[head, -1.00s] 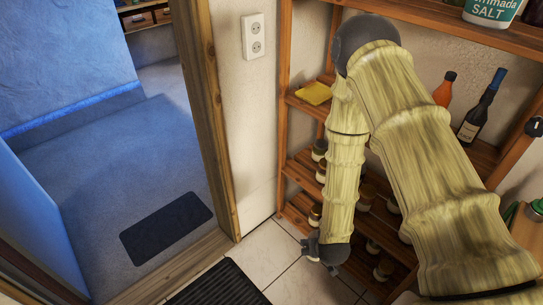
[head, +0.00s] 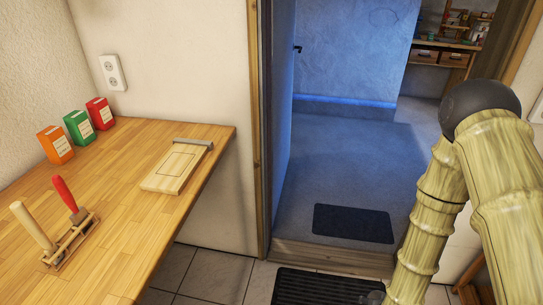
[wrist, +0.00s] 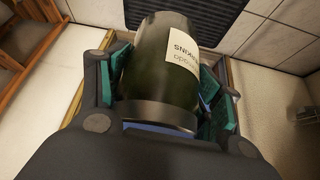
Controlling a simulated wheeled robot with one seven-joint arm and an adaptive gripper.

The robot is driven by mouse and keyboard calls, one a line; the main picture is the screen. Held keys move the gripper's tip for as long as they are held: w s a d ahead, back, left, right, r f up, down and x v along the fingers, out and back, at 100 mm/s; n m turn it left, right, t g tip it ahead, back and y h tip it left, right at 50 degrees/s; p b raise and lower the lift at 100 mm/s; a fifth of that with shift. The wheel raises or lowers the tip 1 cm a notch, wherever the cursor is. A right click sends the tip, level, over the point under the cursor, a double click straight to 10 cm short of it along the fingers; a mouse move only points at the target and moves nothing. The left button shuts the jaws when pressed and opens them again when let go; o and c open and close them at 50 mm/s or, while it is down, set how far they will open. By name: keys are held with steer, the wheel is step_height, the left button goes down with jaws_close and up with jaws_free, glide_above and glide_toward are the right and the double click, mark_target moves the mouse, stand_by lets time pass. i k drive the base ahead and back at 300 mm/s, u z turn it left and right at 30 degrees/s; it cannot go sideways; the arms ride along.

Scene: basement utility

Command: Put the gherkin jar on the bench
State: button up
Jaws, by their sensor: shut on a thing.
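My gripper (wrist: 165,84) is shut on the gherkin jar (wrist: 153,60) in the wrist view. The jar is dark green with a white label whose print is partly readable and upside down. The teal finger pads press on both sides of it. In the head view only a dark bit of the gripper (head: 374,298) shows at the bottom edge, and the jar is out of sight there. A wooden bench (head: 120,225) fills the left of the head view, apart from my arm on the right.
On the bench are orange (head: 57,145), green (head: 79,127) and red (head: 100,113) boxes, a wooden board (head: 176,168) and a rack (head: 72,240) with two upright handles. Free wood lies between them. A doorway with a dark mat (head: 352,223) is beyond.

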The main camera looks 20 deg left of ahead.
mark_target(109, 264)
steer(key=u, duration=0.7)
steer(key=k, duration=0.9)
steer(key=u, duration=1.25)
steer(key=k, duration=0.45)
steer(key=u, duration=0.5)
